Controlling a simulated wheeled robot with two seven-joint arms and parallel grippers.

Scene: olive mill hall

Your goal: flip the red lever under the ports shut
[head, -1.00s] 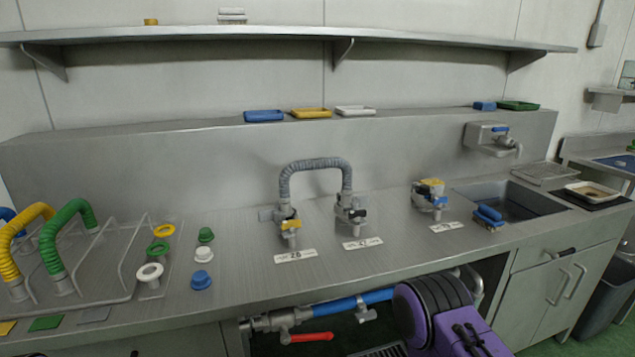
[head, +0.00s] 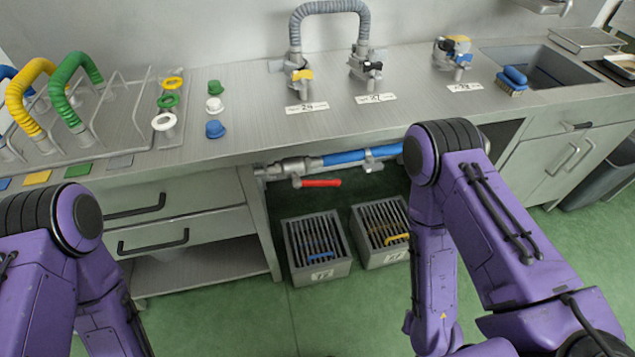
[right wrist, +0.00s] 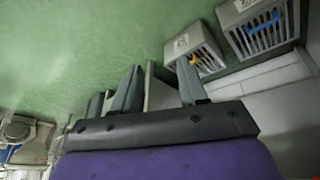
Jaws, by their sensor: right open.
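The red lever (head: 318,183) is in the head view, below the front edge of the steel counter. It sits on a grey valve of the pipe and points right, roughly parallel to the blue pipe (head: 350,157). The ports (head: 300,75) with grey fittings stand on the counter above, two of them joined by a grey hose (head: 328,8). My right gripper (right wrist: 158,78) is open and empty in the right wrist view, above the green floor. In the head view its fingers are out of sight; my right arm is right of the lever. My left gripper is out of view.
Two grated grey boxes, the left (head: 318,268) and the right (head: 378,258), stand on the floor below the lever. Drawers (head: 160,228) are to the left, a cabinet (head: 575,150) to the right. The floor in front is clear.

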